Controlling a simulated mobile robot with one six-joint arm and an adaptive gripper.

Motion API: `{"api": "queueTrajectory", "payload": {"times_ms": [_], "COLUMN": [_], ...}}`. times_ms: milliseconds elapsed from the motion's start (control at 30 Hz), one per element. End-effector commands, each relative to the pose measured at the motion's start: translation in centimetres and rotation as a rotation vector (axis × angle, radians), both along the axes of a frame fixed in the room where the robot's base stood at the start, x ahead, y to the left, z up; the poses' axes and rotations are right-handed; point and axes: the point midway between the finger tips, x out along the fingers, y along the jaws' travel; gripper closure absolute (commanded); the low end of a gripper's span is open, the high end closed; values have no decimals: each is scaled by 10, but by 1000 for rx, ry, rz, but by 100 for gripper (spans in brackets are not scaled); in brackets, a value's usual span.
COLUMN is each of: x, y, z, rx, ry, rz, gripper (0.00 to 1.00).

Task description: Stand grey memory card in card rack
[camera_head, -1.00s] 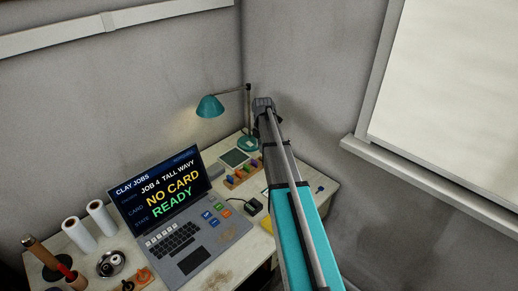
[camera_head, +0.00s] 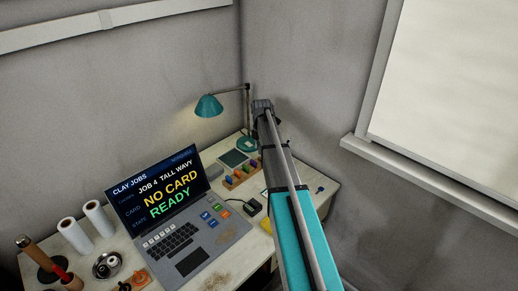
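The card rack (camera_head: 232,183) is a small wooden block on the desk, right of the laptop, with several coloured cards standing in it. Green, purple and orange ones show. I cannot make out a grey memory card. My arm reaches across the right side of the desk, and its far end with my gripper (camera_head: 260,118) is near the lamp, behind and right of the rack in the picture. The fingers are hidden or too small to tell open from shut, or whether they hold anything. My arm hides part of the desk right of the rack.
The laptop (camera_head: 178,250) reads "NO CARD" and "READY". A teal lamp (camera_head: 209,106) stands behind the rack, near a dark green pad (camera_head: 233,158). A small black box (camera_head: 252,206) lies in front. White rolls (camera_head: 75,236) and clay tools stand at left. Walls close the back corner.

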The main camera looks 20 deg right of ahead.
Motion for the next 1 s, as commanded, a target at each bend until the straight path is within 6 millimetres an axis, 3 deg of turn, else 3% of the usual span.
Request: {"api": "queueTrajectory", "payload": {"times_ms": [400, 1000], "x": [0, 0], "y": [1, 2], "z": [-27, -30], "rx": [0, 0], "ry": [0, 0], "rz": [1, 2], "gripper": [71, 71]}}
